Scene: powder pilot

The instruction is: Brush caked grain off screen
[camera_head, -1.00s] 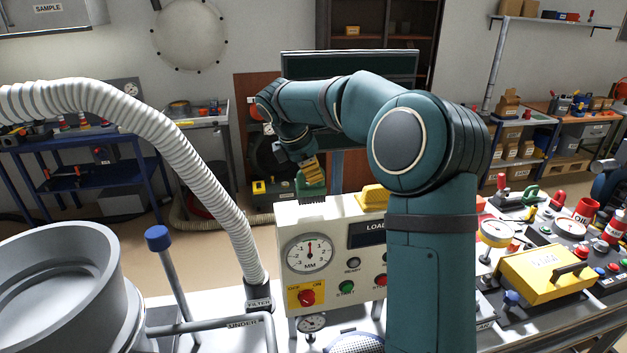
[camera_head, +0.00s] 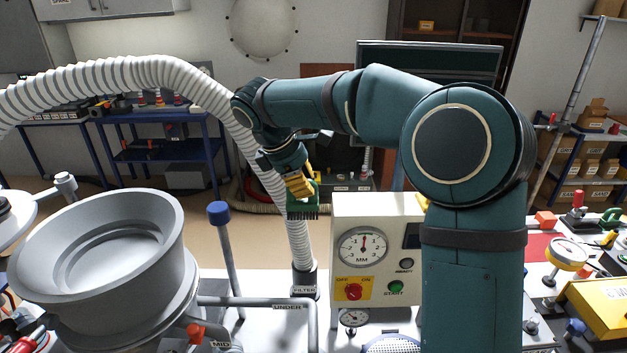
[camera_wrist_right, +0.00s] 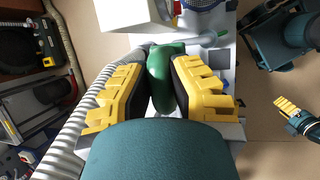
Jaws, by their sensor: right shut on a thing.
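My right gripper (camera_head: 298,187) is shut on a green-handled brush (camera_head: 302,212), held in the air in front of the hose, with dark bristles pointing down. In the right wrist view the green handle (camera_wrist_right: 160,82) sits between the yellow fingers (camera_wrist_right: 158,95). A round blue-grey mesh disc (camera_head: 394,345), perhaps the screen, is cut off by the bottom edge; any grain on it cannot be made out. A large grey round pan (camera_head: 95,262) stands at left, apart from the brush. My left gripper (camera_wrist_right: 291,108) shows only in the right wrist view, too small to tell its state.
A white ribbed hose (camera_head: 215,95) arches from the left down to the filter port (camera_head: 304,283). The control box (camera_head: 377,215) with dial stands right of the brush. A blue-capped post (camera_head: 219,214) and a pipe (camera_head: 255,301) stand between pan and box.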

